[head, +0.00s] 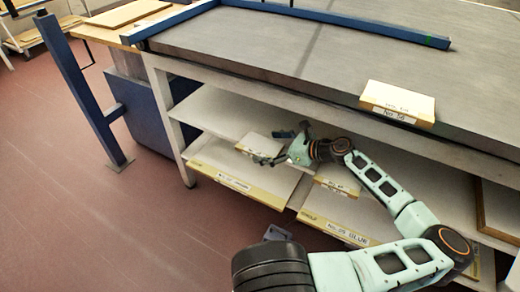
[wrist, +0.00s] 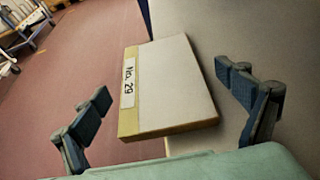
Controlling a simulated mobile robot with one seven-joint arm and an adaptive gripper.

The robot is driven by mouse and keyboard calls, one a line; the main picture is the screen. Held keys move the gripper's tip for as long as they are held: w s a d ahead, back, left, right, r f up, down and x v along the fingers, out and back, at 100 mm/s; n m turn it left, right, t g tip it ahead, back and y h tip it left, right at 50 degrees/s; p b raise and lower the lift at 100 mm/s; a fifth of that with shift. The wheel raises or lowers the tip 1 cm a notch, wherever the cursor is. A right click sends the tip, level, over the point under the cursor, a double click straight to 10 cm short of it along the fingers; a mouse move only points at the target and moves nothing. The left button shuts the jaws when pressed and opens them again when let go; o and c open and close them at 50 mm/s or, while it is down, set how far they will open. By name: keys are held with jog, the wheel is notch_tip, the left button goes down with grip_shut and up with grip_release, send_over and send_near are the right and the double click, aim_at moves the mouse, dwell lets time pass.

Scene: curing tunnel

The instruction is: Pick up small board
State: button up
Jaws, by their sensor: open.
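A small white board (wrist: 172,85) with a yellow edge and the label "No. 29" lies between the spread fingers of my gripper (wrist: 168,92) in the wrist view. The fingers are open and show gaps on both sides of it. In the head view a small board (head: 256,144) lies on the shelf under the bench, with my gripper (head: 279,147) at its right side, partly covering it. Another small board (head: 338,182) lies further right on the shelf, under my wrist. A third small board (head: 400,98) lies on the bench top near its front edge.
The bench top (head: 260,50) overhangs the shelf. A blue post (head: 82,95) stands at the left. The red floor (head: 90,220) in front is clear.

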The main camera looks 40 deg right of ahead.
aim_at(266, 148)
jog(key=shift+w, duration=0.2)
jog(key=c, duration=1.3)
jog(key=shift+r+p, duration=0.4)
jog(key=shift+r, duration=0.3)
notch_tip(266, 148, up, 3)
jog(key=shift+f+p, duration=0.15)
jog(key=shift+p, duration=0.4)
jog(key=s+a+p, duration=0.1)
jog(key=s+a, duration=0.1)
jog(key=a, duration=0.6)
jog(key=s+a+p, duration=0.2)
jog(key=s+a, duration=0.1)
jog(key=a, duration=0.6)
jog(key=shift+a+f, duration=0.2)
jog(key=shift+f, duration=0.15)
